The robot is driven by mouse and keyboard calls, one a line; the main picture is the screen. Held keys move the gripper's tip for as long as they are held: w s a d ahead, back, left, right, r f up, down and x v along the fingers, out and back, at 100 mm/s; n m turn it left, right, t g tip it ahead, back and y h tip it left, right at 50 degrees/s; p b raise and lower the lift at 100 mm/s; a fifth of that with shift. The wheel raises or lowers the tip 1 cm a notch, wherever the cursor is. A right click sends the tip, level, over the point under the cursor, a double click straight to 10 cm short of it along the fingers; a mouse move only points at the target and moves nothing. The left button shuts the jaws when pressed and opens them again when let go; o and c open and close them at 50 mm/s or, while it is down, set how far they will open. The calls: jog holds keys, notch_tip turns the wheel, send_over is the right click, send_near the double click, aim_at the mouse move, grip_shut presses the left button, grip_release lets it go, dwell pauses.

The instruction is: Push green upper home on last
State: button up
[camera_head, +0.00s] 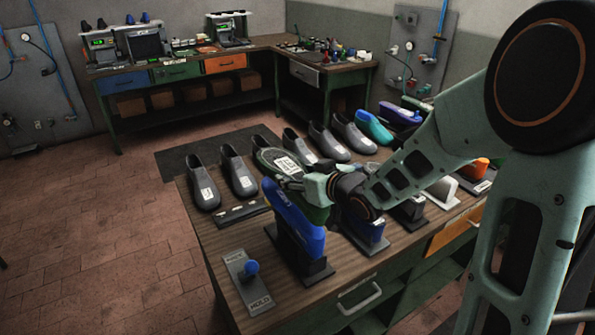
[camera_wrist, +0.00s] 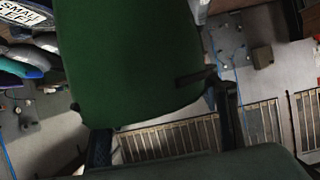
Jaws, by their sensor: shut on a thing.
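The green upper (camera_wrist: 135,60) fills the upper middle of the wrist view, between my two fingers. My gripper (camera_wrist: 163,125) is shut on it. A blue last or upper (camera_head: 295,222) stands on a dark stand directly to the left. Another blue one (camera_head: 366,232) stands to the right, partly behind my wrist. Whether a last is inside the green upper is hidden.
Grey shoes (camera_head: 240,178) stand along the bench's far side, with a labelled shoe (camera_head: 281,160) close behind my gripper. A plate with a blue knob (camera_head: 251,268) marked HOLD sits at the front left corner. More lasts and shoes crowd the right side.

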notch_tip(320, 180, down, 8)
jog(key=b, duration=0.6)
jog(key=shift+f, duration=0.2)
jog(key=shift+s+f+b, duration=0.1)
jog(key=shift+f+b, duration=1.3)
jog(key=shift+f, duration=0.1)
dwell(1.2)
jog(key=o, duration=1.4)
jog(key=shift+c, duration=0.2)
jog(key=v, duration=1.2)
jog(key=shift+r, duration=0.1)
